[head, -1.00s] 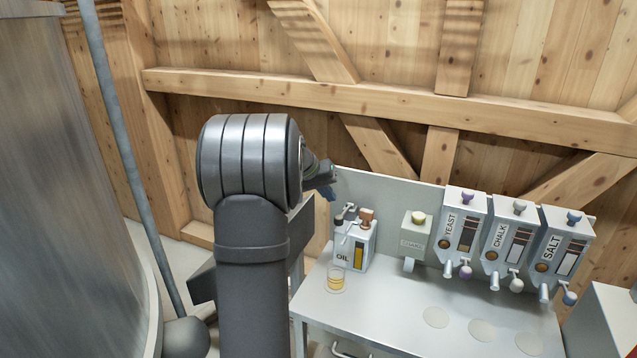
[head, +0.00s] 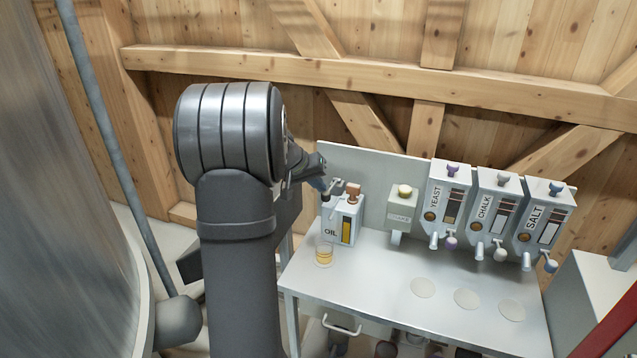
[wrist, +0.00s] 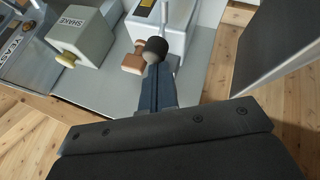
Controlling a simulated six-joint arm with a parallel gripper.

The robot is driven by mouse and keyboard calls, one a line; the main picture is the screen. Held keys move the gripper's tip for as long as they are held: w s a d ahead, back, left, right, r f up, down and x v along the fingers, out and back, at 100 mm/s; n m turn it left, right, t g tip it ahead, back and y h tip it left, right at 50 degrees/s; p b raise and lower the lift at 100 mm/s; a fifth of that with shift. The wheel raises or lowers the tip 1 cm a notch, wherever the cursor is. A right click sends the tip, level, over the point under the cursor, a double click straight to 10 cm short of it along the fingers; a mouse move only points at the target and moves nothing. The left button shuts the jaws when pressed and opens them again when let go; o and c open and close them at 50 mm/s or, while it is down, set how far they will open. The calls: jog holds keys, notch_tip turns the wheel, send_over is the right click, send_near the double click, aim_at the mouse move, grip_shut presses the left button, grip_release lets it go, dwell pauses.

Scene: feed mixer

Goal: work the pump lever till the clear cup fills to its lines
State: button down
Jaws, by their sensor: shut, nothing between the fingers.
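The oil pump (head: 345,222) is a pale box labelled OIL, with an amber sight strip, at the left end of the bench. Its lever ends in a black knob (head: 325,198), which also shows in the wrist view (wrist: 155,46). The clear cup (head: 324,256) stands on the bench in front of the pump and holds amber oil. Its fill lines are too small to read against the oil level. My gripper (head: 321,188) is shut and empty, with its tips (wrist: 155,72) at the black knob. I cannot tell whether they touch. The cup is not in the wrist view.
A brown knob (head: 353,190) tops the pump. The SHAKE box (head: 402,212) stands to its right, then the YEAST (head: 448,205), CHALK (head: 493,212) and SALT (head: 542,222) dispensers. The bench top (head: 380,275) is clear in front, apart from flat round discs. A back panel stands behind.

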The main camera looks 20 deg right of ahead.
notch_tip(320, 180, down, 6)
jog(key=t+h, duration=0.1)
jog(key=shift+s+a+h, duration=0.3)
jog(key=shift+s+a, duration=0.05)
jog(key=shift+s, duration=0.05)
dwell(0.7)
jog(key=a+v, duration=0.1)
jog(key=v, duration=1.2)
jog(key=shift+f, duration=0.3)
jog(key=shift+w, duration=0.1)
jog(key=w+d+r+g+y, duration=0.1)
jog(key=w+d+r, duration=0.3)
jog(key=r, duration=0.5)
jog(key=shift+w+d+r+y, duration=0.3)
jog(key=shift+w+d+y, duration=0.05)
jog(key=shift+y, duration=0.15)
jog(key=shift+d+f, duration=0.1)
jog(key=shift+f, duration=0.05)
